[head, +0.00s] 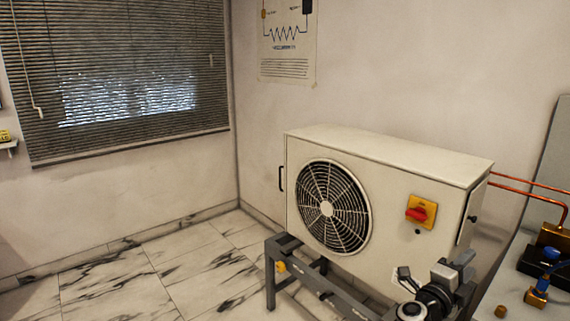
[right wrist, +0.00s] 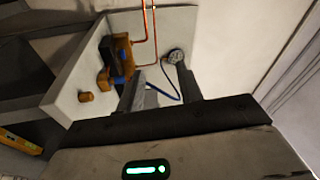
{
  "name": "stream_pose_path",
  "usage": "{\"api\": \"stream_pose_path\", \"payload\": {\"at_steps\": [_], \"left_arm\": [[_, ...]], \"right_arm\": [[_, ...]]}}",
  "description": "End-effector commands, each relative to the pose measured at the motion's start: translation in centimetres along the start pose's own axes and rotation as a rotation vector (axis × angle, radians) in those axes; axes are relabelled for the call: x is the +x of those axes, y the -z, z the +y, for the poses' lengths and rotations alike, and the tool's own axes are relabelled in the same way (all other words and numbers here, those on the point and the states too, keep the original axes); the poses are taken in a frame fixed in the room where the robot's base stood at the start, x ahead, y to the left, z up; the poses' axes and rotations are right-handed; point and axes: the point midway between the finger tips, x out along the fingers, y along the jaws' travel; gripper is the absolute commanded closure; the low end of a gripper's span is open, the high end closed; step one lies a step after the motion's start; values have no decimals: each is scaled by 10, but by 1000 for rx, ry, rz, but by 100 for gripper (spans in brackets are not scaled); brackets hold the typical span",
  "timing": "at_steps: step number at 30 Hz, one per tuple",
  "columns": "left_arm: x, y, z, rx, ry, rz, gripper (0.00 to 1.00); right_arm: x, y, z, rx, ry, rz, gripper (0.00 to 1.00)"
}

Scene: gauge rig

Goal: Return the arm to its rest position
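My right arm comes up from the bottom of the head view. Its gripper (head: 456,270) is in front of the lower right of the cream outdoor unit (head: 390,190), left of the bench. In the right wrist view the two grey fingers of this gripper (right wrist: 160,90) stand apart. Nothing is held between them; the bench and a blue hose show beyond the gap. My left gripper is in neither view.
The bench (head: 510,270) at right carries brass fittings with blue knobs (head: 537,293) and a small brass cap (head: 501,311). A round gauge (right wrist: 175,56) shows in the wrist view. Copper pipes (head: 525,187) run from the unit. The marble floor (head: 120,285) at left is clear.

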Motion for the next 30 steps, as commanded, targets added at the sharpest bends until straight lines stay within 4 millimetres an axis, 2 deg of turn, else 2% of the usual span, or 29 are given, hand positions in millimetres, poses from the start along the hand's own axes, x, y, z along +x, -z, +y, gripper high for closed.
{"api": "stream_pose_path", "payload": {"at_steps": [1,5,9,15,21,22,24,26,30], "left_arm": [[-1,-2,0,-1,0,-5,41],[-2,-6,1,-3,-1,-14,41],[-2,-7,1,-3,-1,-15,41],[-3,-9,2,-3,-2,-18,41],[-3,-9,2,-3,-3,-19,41],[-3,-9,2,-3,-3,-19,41],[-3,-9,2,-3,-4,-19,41],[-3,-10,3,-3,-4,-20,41],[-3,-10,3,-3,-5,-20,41]], "right_arm": [[20,19,-2,-29,34,27,64],[73,74,-14,-112,130,101,64],[128,142,-41,-212,246,189,64],[176,215,-83,-317,367,282,64],[206,275,-128,-403,468,359,64],[197,255,-118,-445,478,291,64],[182,227,-109,-531,514,177,64],[169,206,-102,-604,542,87,64],[128,156,-73,-776,600,-140,64]]}}
